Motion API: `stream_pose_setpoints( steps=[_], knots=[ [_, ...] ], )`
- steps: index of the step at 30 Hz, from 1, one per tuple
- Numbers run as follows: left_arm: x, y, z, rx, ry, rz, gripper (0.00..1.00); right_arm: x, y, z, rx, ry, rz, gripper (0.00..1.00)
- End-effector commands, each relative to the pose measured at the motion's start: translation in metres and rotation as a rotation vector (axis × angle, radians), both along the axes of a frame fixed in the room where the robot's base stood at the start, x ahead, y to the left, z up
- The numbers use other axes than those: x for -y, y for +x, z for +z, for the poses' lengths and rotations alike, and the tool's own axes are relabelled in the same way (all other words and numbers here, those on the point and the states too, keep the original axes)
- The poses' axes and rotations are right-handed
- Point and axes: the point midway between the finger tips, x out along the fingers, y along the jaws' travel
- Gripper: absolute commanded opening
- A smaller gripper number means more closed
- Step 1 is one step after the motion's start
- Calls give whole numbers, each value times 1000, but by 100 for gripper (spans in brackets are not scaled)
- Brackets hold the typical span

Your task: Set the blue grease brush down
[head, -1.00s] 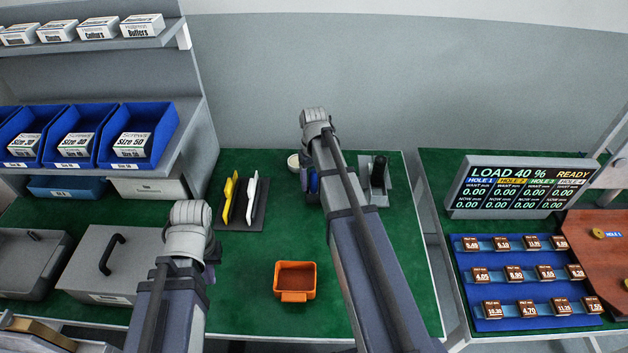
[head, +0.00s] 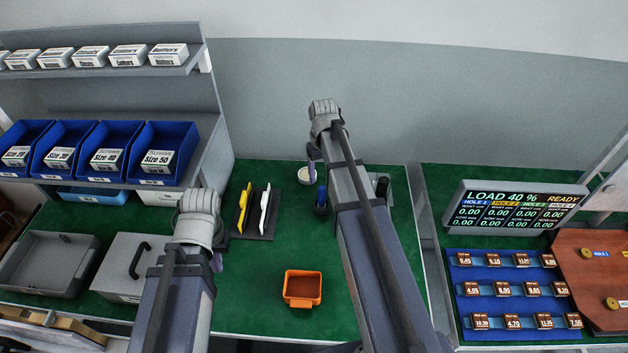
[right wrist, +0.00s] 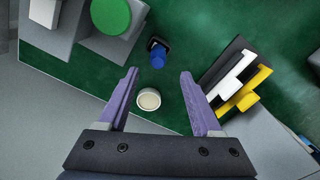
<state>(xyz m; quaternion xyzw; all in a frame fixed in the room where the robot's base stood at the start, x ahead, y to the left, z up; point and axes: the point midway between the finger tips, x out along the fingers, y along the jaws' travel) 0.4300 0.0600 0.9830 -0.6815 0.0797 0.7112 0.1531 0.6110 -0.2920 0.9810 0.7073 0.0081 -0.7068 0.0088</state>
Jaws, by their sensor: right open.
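The blue grease brush (head: 322,195) stands on the green table by a dark holder, just right of my right gripper's finger in the head view. In the right wrist view the blue brush (right wrist: 158,58) lies beyond the fingertips, with the dark part behind it; whether it sits inside that part I cannot tell. My right gripper (right wrist: 158,74) is open, with its purple fingers apart and nothing between them. A small white round cup (right wrist: 148,99) shows between and below the fingers. My left gripper (head: 215,262) is mostly hidden behind its own arm; its jaws cannot be read.
A dark stand with yellow and white tools (head: 254,212) is left of the brush. A grey block with a green round top (right wrist: 112,15) is on its other side. An orange tray (head: 302,288) sits nearer, with bare green table around it.

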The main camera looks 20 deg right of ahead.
Motion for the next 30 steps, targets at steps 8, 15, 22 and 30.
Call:
stream_pose_setpoints(
  steps=[8,15,22,30],
  knots=[
    [0,0,-1,0,0,0,0,-129,-75,0,-26,-39,145,66],
    [0,0,-1,0,0,0,0,-210,-154,0,-40,-84,267,66],
    [0,0,-1,0,0,0,0,-232,-182,1,-42,-103,307,66],
    [0,0,-1,0,0,0,0,-232,-181,1,-42,-104,307,66]
  ],
)
